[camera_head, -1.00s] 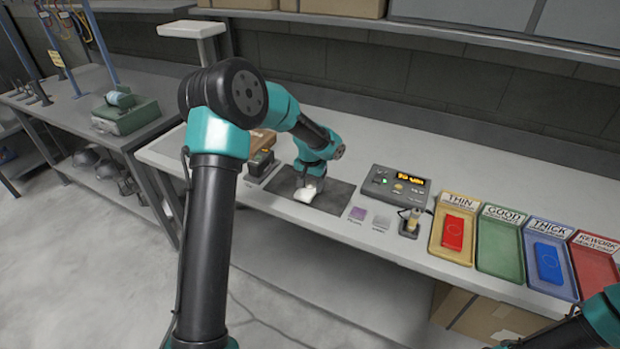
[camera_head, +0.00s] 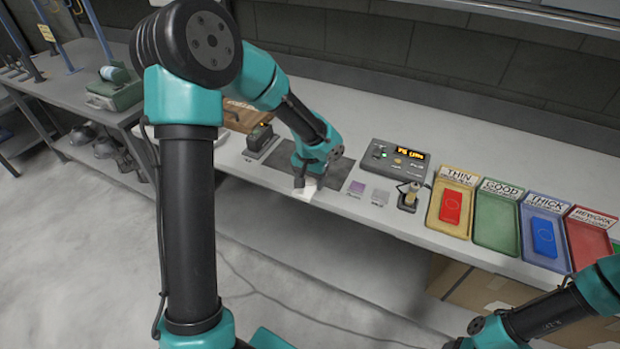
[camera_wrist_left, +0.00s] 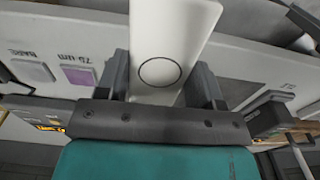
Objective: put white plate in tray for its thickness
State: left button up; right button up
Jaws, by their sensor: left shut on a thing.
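The white plate (camera_wrist_left: 172,30), with a thin dark circle on it, is between the fingers of my left gripper (camera_wrist_left: 165,85), which is shut on it. In the head view the plate (camera_head: 305,192) shows small and bright at the front edge of the bench, below the left gripper (camera_head: 302,182). The thin tray (camera_head: 435,222) is yellow and holds a red plate. The good tray (camera_head: 487,235) is green and empty. The thick tray (camera_head: 530,251) is blue and holds a blue plate. My right arm enters at the lower right, its gripper out of frame.
A gauge box (camera_head: 392,157) with a lit, blurred display stands behind a small probe stand (camera_head: 409,198). Purple (camera_head: 357,188) and grey (camera_head: 380,197) sample squares lie beside it. A red rework tray (camera_head: 590,240) is at the far right. A dark mat (camera_head: 340,171) lies behind the left gripper.

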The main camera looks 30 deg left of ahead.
pick_arm(q)
jog(key=shift+w, duration=0.1)
jog(key=w+a+r+n, duration=0.6)
jog(key=w+r+n, duration=0.1)
jog(key=w+n, duration=0.2)
jog(key=shift+w+a+r+n, duration=0.2)
jog(key=shift+w+n, duration=0.1)
jog(key=shift+w, duration=0.2)
